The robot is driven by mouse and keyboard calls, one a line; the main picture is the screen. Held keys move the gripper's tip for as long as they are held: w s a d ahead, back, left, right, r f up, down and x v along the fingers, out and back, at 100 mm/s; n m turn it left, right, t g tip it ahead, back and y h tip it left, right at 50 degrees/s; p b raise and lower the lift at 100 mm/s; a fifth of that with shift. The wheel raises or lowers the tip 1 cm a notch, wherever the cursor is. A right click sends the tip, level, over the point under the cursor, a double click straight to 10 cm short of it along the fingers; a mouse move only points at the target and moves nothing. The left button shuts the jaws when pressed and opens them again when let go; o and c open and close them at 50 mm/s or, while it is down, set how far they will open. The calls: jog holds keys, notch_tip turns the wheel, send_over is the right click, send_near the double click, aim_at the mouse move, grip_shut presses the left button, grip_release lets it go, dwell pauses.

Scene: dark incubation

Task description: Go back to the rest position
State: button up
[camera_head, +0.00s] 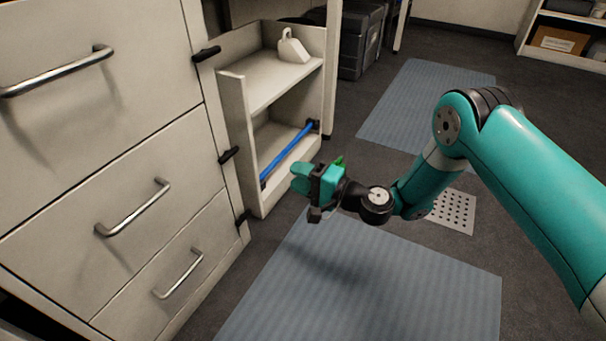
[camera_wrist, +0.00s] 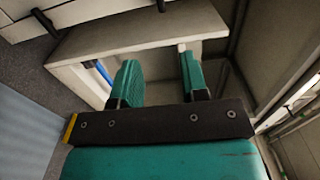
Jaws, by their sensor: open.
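My gripper (camera_head: 301,178) is at the end of my teal arm, in front of the open shelf unit (camera_head: 284,75) in the head view. In the wrist view its two teal fingers (camera_wrist: 158,82) stand apart with nothing between them. The gripper looks clear of the shelf unit, above the floor. A blue bar (camera_head: 287,152) crosses the lower opening of the unit, left of my gripper. A white jug-like container (camera_head: 292,47) stands on the upper shelf.
A drawer cabinet (camera_head: 110,150) with protruding metal handles fills the left. Blue-grey mats (camera_head: 380,290) lie on the dark floor. A perforated plate (camera_head: 455,212) lies behind my arm. Dark cases (camera_head: 357,40) stand at the back. The floor at front right looks free.

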dwell(0.3)
jog(key=s+d+r+n+g+h+p, duration=0.25)
jog(key=s+r+n, duration=0.25)
jog(key=r, duration=0.6)
jog(key=s+d+r+n+g+h+p, duration=0.15)
jog(key=s+r+n+g, duration=0.3)
jog(key=r, duration=0.75)
jog(key=s+d+r+n+h+p, duration=0.15)
jog(key=s+d+r+h, duration=0.25)
jog(key=s+d, duration=0.45)
jog(key=s+d+r+n+h+p, duration=0.1)
jog(key=s+d+r+h+p, duration=0.25)
jog(key=s+d, duration=0.55)
notch_tip(320, 180, up, 39)
jog(key=s+a+p, duration=0.1)
jog(key=p, duration=3.6)
jog(key=shift+f+h, duration=0.2)
jog(key=shift+h, duration=0.25)
jog(key=shift+s, duration=0.1)
